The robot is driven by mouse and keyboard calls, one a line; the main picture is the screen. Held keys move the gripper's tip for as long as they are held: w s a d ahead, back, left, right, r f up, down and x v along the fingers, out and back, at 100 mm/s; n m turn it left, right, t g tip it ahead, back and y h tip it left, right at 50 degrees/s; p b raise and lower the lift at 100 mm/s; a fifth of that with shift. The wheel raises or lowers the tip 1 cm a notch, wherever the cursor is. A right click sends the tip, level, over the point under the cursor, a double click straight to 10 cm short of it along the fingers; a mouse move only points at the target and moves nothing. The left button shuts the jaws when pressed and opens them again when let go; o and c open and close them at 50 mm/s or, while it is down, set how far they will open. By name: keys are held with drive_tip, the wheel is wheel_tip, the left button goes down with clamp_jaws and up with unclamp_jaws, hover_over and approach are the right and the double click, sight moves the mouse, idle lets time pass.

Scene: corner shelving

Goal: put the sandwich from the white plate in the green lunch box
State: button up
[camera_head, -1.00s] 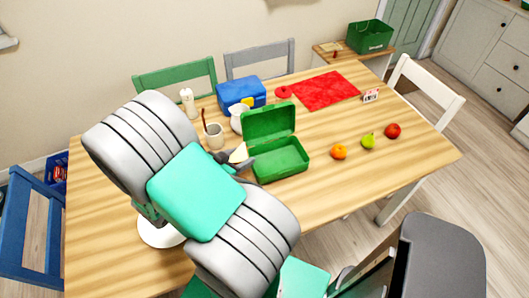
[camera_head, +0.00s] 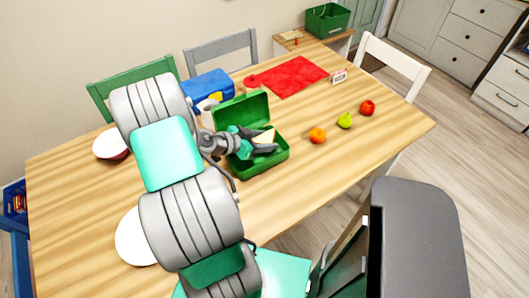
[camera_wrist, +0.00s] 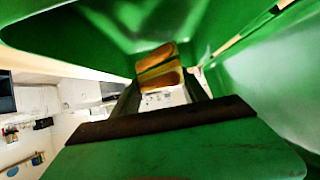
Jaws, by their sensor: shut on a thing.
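The green lunch box (camera_head: 262,163) stands open on the table, its lid (camera_head: 241,108) raised at the back. My gripper (camera_head: 264,143) is at the lunch box, over its open inside, and is shut on the sandwich (camera_head: 264,136), a pale wedge with a brown crust. In the wrist view the sandwich (camera_wrist: 158,68) shows between the fingers with green box walls around it. I cannot tell whether it touches the box floor. A white plate (camera_head: 134,240) lies at the table's near left, partly hidden by my arm, with no food on its visible part.
A blue box (camera_head: 208,88) stands behind the lunch box. An orange (camera_head: 317,135), a green pear (camera_head: 345,121) and a red apple (camera_head: 368,108) lie to its right. A red mat (camera_head: 292,76) lies behind. The table's right front is clear.

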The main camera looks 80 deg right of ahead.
drive_tip(key=shift+w+d+f+b, duration=0.1)
drive_tip(key=shift+d+f+b, duration=0.15)
drive_tip(key=shift+f+b, duration=0.6)
drive_tip(key=shift+w+d+f+b, duration=0.1)
drive_tip(key=shift+d+f+b, duration=0.15)
drive_tip(key=shift+f, duration=1.05)
drive_tip(key=o, duration=0.7)
drive_tip(key=shift+r, duration=0.1)
